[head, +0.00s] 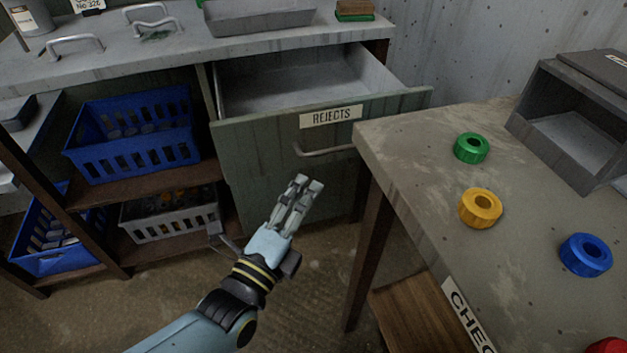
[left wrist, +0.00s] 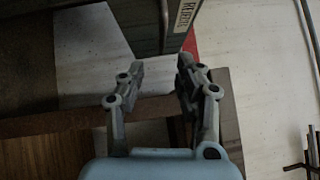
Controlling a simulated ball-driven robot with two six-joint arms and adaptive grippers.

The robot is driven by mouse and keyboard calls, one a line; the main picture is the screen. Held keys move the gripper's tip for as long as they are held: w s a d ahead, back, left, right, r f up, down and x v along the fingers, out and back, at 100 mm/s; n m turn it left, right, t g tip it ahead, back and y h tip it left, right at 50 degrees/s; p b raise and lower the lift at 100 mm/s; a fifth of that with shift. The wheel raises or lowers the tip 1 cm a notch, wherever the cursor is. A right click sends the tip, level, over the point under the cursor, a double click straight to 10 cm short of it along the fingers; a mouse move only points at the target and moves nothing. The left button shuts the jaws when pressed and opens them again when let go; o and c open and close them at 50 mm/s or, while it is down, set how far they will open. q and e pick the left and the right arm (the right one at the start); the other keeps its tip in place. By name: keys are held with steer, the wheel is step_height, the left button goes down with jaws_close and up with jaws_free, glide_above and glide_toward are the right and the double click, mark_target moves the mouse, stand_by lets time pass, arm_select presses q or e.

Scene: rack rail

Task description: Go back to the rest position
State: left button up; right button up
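My left gripper (head: 307,184) is in front of the open drawer labelled REJECTS (head: 330,116), below and left of its handle (head: 324,151). It points up and away from me and touches nothing visible. In the left wrist view its two fingers (left wrist: 160,66) stand apart with nothing between them, so it is open and empty. The dark drawer front with part of its label (left wrist: 185,14) shows beyond the fingertips. My right gripper is in neither view.
A grey table (head: 410,165) at right bears green (head: 471,148), yellow (head: 480,208) and blue (head: 585,255) ring-like parts, a red part (head: 608,346) and a grey bin (head: 575,135). Crates (head: 130,135) fill shelves at left. The floor (head: 300,300) below my gripper is clear.

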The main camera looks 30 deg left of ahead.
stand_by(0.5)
arm_select(q)
steer(key=s+a+f+n+g, duration=0.1)
steer(key=s+f+n+g, duration=0.2)
steer(key=f, duration=0.5)
steer(key=s+a+f+g+h, duration=0.1)
steer(key=s+a+f+g, duration=0.15)
steer(key=s+f, duration=0.45)
steer(key=s+a+f+n+g, duration=0.1)
steer(key=s+f+n+g, duration=0.15)
steer(key=f, duration=0.65)
steer(key=s+a+f+n+g, duration=0.1)
steer(key=s+f+n+g, duration=0.2)
steer(key=s, duration=0.5)
steer(key=s+a+f+n+g, duration=0.1)
steer(key=s+f+n+g, duration=0.3)
steer(key=s, duration=0.4)
steer(key=s+a+f+n+g, duration=0.2)
steer(key=s+n, duration=0.4)
steer(key=s, duration=0.3)
step_height(320, 180, down, 2)
steer(key=shift+g, duration=0.9)
steer(key=shift+y, duration=0.3)
